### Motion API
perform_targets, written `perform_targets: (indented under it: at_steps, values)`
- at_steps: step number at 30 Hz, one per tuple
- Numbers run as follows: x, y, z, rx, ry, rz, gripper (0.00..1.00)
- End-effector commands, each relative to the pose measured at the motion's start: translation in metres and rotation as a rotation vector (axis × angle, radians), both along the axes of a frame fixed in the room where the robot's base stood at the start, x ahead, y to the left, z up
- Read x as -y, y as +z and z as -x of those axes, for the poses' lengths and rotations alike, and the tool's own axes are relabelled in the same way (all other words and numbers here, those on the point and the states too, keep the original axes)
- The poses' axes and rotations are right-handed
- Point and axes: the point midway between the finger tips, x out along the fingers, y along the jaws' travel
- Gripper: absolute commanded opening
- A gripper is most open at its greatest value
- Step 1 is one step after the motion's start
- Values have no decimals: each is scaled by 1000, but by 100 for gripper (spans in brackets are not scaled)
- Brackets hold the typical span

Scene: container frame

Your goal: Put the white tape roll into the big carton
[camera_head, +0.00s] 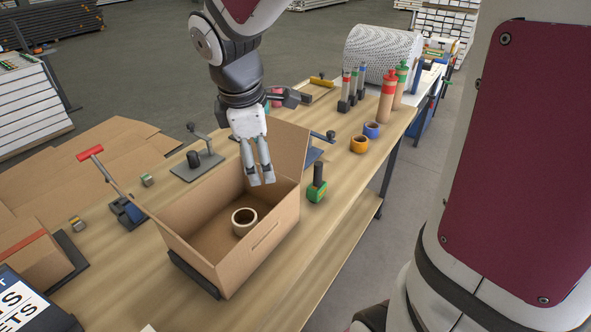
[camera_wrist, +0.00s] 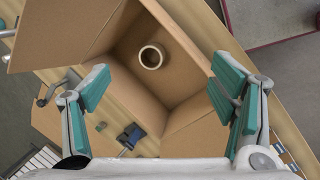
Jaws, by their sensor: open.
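The white tape roll (camera_head: 244,221) lies inside the big open carton (camera_head: 275,238) on the workbench. In the wrist view the roll (camera_wrist: 151,57) rests on the carton's floor, and the carton wall (camera_wrist: 195,125) surrounds it. My gripper (camera_head: 262,181) is above the carton's back right part, pointing down. In the wrist view its two teal-padded fingers (camera_wrist: 160,90) are spread wide with nothing between them. The roll is apart from the fingers and lower than them.
An orange tape roll (camera_head: 359,144) and a blue one (camera_head: 371,130) stand on the bench (camera_head: 343,193) right of the carton. A red-handled tool (camera_head: 90,153) stands at left. Carton flaps stick up around the opening.

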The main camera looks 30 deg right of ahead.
Motion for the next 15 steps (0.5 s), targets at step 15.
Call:
perform_targets:
  at_steps: [15]
  values:
    - [-13, 74, 137, 357, -869, -394, 78]
